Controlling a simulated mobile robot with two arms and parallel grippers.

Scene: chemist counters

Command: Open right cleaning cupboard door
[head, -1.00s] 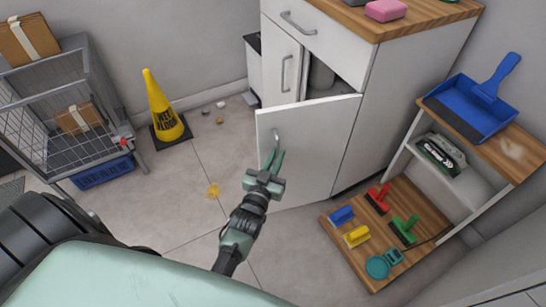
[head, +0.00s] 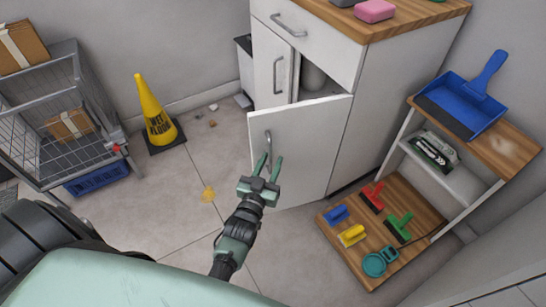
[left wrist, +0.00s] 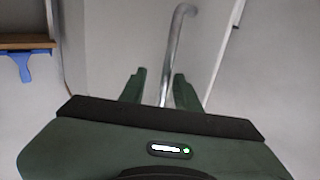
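The right cleaning cupboard door (head: 305,150) is a white panel standing partly open, swung out from the cabinet. Its grey bar handle (head: 268,138) is near the free left edge. My left gripper (head: 268,165) is at the lower part of the handle, its two green fingers apart. In the left wrist view the handle (left wrist: 174,50) runs down between the spread fingers (left wrist: 160,88), with a gap visible on the left side. My right gripper is not in view.
The left cupboard door (head: 274,75) is shut; a grey-white container (head: 314,78) shows inside the opening. A low shelf unit (head: 490,150) with brushes and a blue dustpan (head: 465,105) stands at right. A yellow cone (head: 155,110) and wire cart (head: 75,120) are at left.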

